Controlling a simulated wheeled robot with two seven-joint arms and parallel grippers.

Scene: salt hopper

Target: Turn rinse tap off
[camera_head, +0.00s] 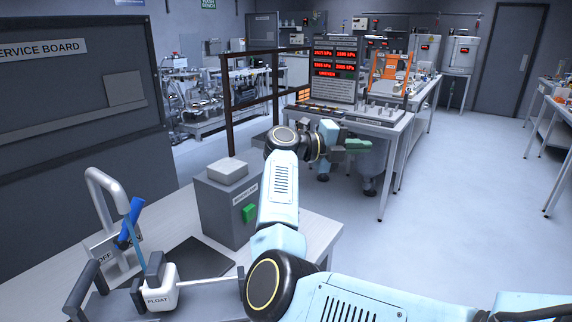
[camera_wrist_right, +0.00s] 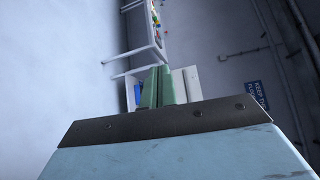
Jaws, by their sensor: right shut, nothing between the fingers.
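The rinse tap (camera_head: 98,180) is a pale grey gooseneck pipe at the left of the bench. A blue lever (camera_head: 130,222) sits tilted by its spout. A thin blue streak, which looks like water, runs from the spout toward a white block marked FLOAT (camera_head: 159,290). A plate with the word OFF (camera_head: 104,258) stands behind the tap's foot. My right gripper (camera_head: 357,145) is far right of the tap, out over the floor, with its green fingers together and empty. The fingers also show in the wrist view (camera_wrist_right: 158,88). My left gripper is not in view.
A grey box (camera_head: 222,210) with a green button (camera_head: 249,213) stands on the bench between the tap and my right arm. Grey brackets (camera_head: 80,285) flank the float. A dark service board (camera_head: 75,100) rises behind. A table with a red-lit display (camera_head: 335,68) stands farther back.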

